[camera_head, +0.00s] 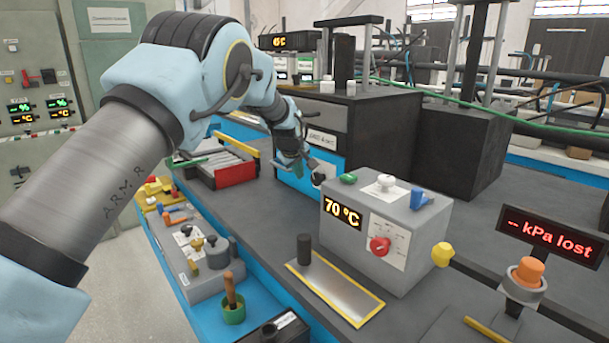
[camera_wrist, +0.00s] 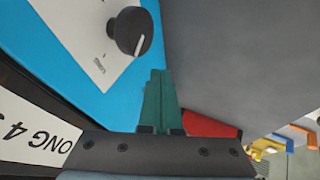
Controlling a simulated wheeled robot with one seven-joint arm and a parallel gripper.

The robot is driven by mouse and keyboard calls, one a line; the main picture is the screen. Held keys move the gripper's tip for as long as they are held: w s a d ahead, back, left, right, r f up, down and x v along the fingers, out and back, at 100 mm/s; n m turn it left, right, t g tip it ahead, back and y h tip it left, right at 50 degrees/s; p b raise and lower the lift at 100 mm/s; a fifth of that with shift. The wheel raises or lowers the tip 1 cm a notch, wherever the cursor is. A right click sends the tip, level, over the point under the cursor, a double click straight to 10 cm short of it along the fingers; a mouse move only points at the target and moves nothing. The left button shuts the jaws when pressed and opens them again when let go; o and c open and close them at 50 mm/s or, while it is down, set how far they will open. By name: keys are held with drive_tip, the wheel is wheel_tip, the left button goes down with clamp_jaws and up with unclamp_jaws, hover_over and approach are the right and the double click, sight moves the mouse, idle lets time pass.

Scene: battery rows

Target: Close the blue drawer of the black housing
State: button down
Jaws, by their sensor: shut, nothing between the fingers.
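The black housing (camera_head: 375,125) stands on the bench behind my arm. Its blue drawer front (camera_head: 331,160) is low on the side facing my arm, partly hidden by my gripper and the grey box. How far the drawer stands out I cannot tell. In the wrist view the blue front (camera_wrist: 85,35) fills the upper left, with a white label and a black knob (camera_wrist: 130,31). My gripper (camera_head: 299,172) is at the blue front, near the knob. In the wrist view its green fingers (camera_wrist: 158,75) are shut and empty beside the blue face; contact is unclear.
A grey box (camera_head: 355,240) reading 70 °C stands right of my gripper. A red-fronted tray (camera_head: 236,174) with a yellow bar lies to the left. A yellow-edged metal plate (camera_head: 345,309) lies in front. Bare grey bench (camera_head: 245,213) separates them.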

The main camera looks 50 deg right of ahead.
drive_tip(key=a+b+v, duration=0.1)
drive_tip(key=b+v, duration=0.2)
drive_tip(key=v, duration=0.7)
drive_tip(key=w+a+f+y, duration=0.1)
drive_tip(key=w+a, duration=0.3)
drive_tip(key=a, duration=0.7)
drive_tip(key=w+a+f+n+y, duration=0.15)
drive_tip(key=w+a, duration=0.25)
drive_tip(key=a, duration=0.7)
drive_tip(key=w+a+f+y, duration=0.15)
drive_tip(key=w+a, duration=0.25)
drive_tip(key=a, duration=0.7)
drive_tip(key=s+a+f+g+y, duration=0.1)
drive_tip(key=s+a+f, duration=0.1)
drive_tip(key=a, duration=0.6)
drive_tip(key=s+a+f, duration=0.1)
drive_tip(key=s+a, duration=0.1)
drive_tip(key=a, duration=0.7)
drive_tip(key=s+a+f+g+y, duration=0.1)
drive_tip(key=s+a+f, duration=0.2)
drive_tip(key=s+a, duration=0.8)
drive_tip(key=shift+s+a, duration=0.35)
drive_tip(key=shift+a, duration=0.7)
